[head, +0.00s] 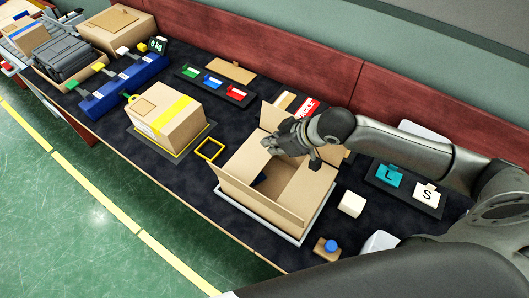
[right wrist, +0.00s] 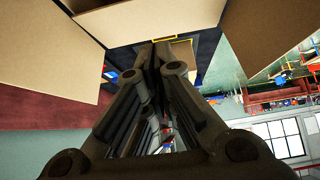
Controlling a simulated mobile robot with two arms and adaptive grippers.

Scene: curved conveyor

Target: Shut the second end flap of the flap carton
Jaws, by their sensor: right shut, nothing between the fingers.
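The open flap carton (head: 262,206) stands on a pale tray (head: 300,240) at the middle right of the bench. Its back flap (head: 272,117) stands up, and a panel at its left end (head: 240,162) appears to lie inward over part of the opening. The inside is partly dark. Contact with a flap cannot be told. The left gripper is out of view.
A taped carton (head: 168,120) sits left, beside a yellow square frame (head: 209,149). A white cube (head: 352,204) and a block with a blue knob (head: 328,246) lie right of the carton. L and S cards (head: 390,178) stand further right. A dark red back wall (head: 310,65) bounds the bench.

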